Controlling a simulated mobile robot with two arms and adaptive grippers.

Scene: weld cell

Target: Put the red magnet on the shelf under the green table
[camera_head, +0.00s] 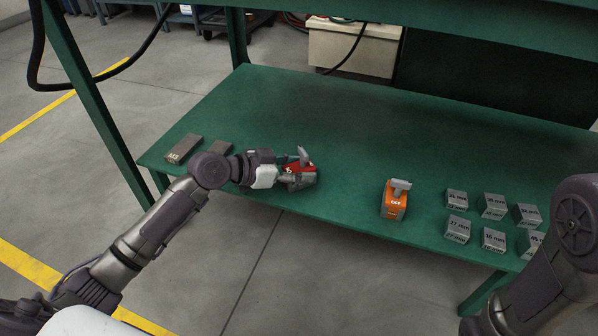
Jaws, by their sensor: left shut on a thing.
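The green table's lower shelf (270,112) spreads across the middle of the head view, below the green upper frame. My left gripper (298,172) is over the left front part of this shelf. It is shut on the red magnet (302,167), which shows partly between the fingers. The magnet is at or just above the shelf surface; I cannot tell whether it touches. My right arm comes in at the lower right edge, and its gripper is out of view.
An orange magnet (394,203) stands on the shelf to the right of my left gripper. Several grey marked blocks (457,229) sit at the shelf's right end. Two grey bars (183,149) lie at its left end. The back middle of the shelf is clear.

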